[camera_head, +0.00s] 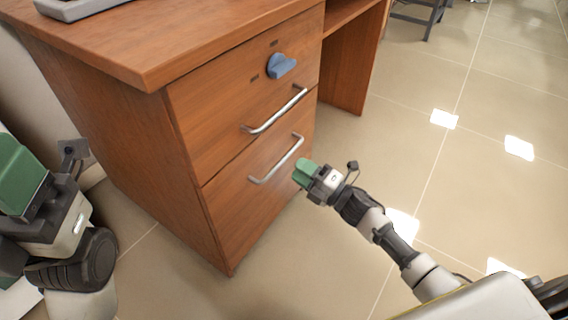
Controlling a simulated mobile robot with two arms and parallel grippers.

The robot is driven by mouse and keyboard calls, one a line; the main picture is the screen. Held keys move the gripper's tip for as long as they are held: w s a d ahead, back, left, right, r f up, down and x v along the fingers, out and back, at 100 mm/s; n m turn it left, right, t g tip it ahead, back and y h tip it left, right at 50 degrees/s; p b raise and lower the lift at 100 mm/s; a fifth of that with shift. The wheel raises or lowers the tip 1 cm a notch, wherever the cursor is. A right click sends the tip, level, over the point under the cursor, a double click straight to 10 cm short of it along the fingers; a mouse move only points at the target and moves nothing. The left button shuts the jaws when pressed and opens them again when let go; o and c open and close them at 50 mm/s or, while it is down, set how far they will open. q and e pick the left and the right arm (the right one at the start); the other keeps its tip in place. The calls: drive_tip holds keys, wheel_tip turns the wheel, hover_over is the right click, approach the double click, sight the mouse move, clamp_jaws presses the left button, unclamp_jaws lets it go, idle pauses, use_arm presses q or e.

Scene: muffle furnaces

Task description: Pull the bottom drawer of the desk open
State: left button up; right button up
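The wooden desk (110,140) stands at the upper left, with a drawer front facing right. The bottom drawer (245,205) looks shut and has a silver bar handle (277,160). The upper drawer (222,100) has its own silver handle (274,112) and a blue knob (281,66). My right gripper (303,173) has green fingers and is just right of the bottom handle, apparently apart from it. Its finger gap cannot be made out. My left gripper (22,175) is at the left edge beside the desk's side, its green finger partly cut off.
A grey tray-like object (78,8) lies on the desk top at the upper left. A dark stool or chair leg (428,22) is at the top right.

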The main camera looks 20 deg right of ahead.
sight(284, 158)
drive_tip(key=b+x, duration=0.1)
drive_tip(key=x, duration=0.4)
drive_tip(key=shift+w+a, duration=0.25)
drive_tip(key=shift+w, duration=0.05)
clamp_jaws()
